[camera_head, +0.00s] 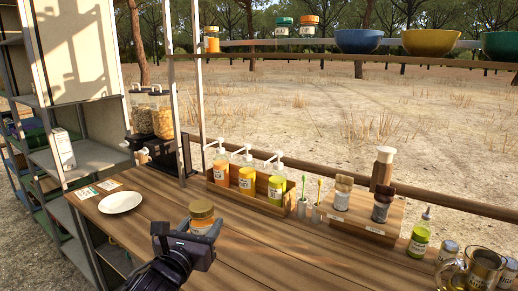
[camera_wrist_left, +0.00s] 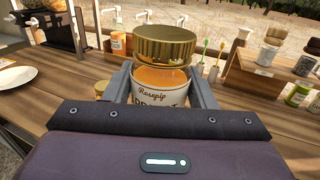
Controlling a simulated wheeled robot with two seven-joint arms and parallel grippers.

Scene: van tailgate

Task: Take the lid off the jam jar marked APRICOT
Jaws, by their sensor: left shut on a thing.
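The jam jar (camera_head: 203,226) stands on the wooden counter, with orange contents, a white label and a ribbed gold lid (camera_head: 202,208). The label shows "Rosepip" above a larger word that looks like APRICOT, partly hidden by my gripper body. My left gripper (camera_head: 190,234) is shut on the jar, with one finger on each side of its body below the lid. My right gripper is not in view.
A white plate (camera_head: 121,202) lies to the left. A wooden caddy (camera_head: 262,203) of pump bottles stands behind the jar. A wooden stand (camera_head: 365,212) with small jars is to the right, near a green bottle (camera_head: 419,239) and a glass mug (camera_head: 484,268). The counter right of the jar is clear.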

